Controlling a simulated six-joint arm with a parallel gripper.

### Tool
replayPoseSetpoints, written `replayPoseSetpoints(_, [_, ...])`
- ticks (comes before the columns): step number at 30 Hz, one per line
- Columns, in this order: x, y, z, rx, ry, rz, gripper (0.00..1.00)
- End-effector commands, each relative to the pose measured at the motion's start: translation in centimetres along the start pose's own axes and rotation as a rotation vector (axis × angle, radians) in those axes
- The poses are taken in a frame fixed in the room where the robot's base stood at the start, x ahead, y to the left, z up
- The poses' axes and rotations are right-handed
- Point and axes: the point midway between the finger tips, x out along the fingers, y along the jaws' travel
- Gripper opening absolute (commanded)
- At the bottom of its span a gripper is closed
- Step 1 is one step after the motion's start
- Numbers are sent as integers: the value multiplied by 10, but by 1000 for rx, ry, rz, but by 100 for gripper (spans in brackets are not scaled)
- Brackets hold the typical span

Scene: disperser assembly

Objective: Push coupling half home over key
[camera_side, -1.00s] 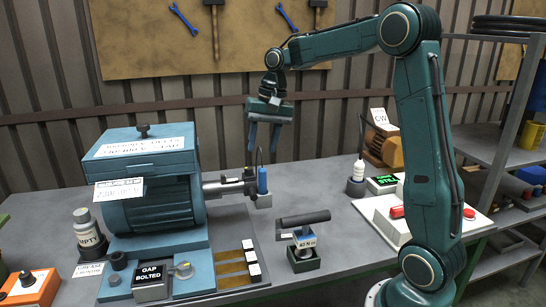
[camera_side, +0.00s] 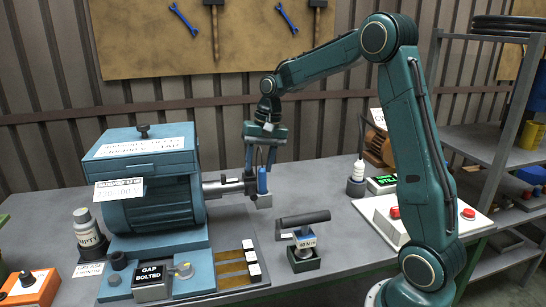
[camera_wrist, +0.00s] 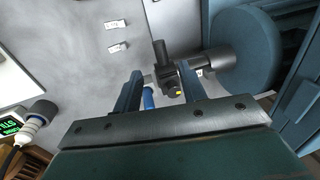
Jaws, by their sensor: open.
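My gripper (camera_side: 259,172) is open, pointing down at the end of the motor's shaft. Its fingers also show in the wrist view (camera_wrist: 160,84). The blue motor (camera_side: 150,210) has a grey shaft (camera_side: 214,189) sticking out to the right. A dark part (camera_side: 232,187), perhaps the coupling half, sits at the shaft's outer end. In the wrist view the dark part (camera_wrist: 168,76) lies between or just beyond the fingers; contact cannot be told. A small yellow patch (camera_wrist: 179,94) shows there; I cannot tell whether it is the key.
A dark-handled tool (camera_side: 303,219) rests on a green-grey stand to the front right. A white panel with red buttons (camera_side: 394,212) lies farther right. Bare bench lies behind the shaft.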

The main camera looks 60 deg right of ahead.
Motion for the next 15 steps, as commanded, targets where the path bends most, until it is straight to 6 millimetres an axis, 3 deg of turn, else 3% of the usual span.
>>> replayPoseSetpoints(9, [50,0,1,-2,-4,1,41])
replayPoseSetpoints(15, [71,0,0,0,-2,1,41])
